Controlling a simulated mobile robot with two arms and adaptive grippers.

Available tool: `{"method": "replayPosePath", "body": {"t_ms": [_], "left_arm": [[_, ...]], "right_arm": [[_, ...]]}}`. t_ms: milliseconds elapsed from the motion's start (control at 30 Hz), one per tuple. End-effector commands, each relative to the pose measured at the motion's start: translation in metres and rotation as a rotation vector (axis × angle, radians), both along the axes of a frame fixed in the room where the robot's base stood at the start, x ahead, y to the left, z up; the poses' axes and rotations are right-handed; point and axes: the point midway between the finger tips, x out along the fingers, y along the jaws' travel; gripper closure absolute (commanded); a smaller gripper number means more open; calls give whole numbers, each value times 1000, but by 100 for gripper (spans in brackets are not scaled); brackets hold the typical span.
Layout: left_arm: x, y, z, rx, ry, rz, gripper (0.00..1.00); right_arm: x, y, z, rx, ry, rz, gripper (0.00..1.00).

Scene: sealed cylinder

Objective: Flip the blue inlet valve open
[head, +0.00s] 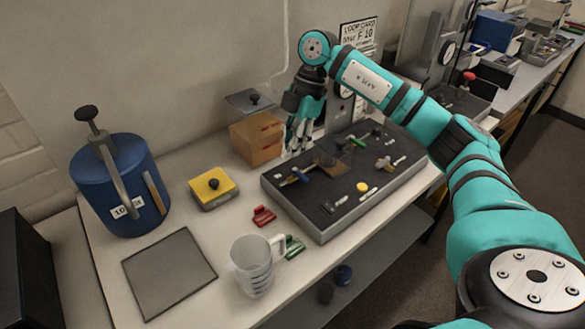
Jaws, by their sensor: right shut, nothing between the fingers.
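A blue valve handle (300,174) sits near the left end of the dark-topped panel (325,215) on the bench. My right gripper (298,147) points down near the back-left edge of the panel, behind the blue handle in the picture. Its fingers look shut and hold nothing. It appears apart from the blue handle, but the exact gap is hard to tell. My left gripper is out of view.
A blue canister (122,188) and a yellow block with a black knob (212,186) stand to the left. A clear measuring jug (251,268), a red clip (263,216) and a green clip (294,247) lie in front. A wooden box (257,141) stands close to the gripper.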

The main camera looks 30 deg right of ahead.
Motion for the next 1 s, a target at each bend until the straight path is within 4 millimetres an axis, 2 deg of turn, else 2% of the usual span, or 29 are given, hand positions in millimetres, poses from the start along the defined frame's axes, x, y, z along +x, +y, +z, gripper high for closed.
{"method": "replayPosePath", "body": {"t_ms": [167,533,700,800,1000], "left_arm": [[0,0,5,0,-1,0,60],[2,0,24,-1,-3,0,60],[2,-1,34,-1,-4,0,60],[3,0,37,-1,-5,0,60],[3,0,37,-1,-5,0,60]], "right_arm": [[-2,7,-19,0,6,2,100],[-4,33,-91,1,5,3,100],[-1,7,-91,-1,2,-3,100],[0,-2,-92,0,2,-2,100],[1,-8,-93,0,1,1,100]]}}
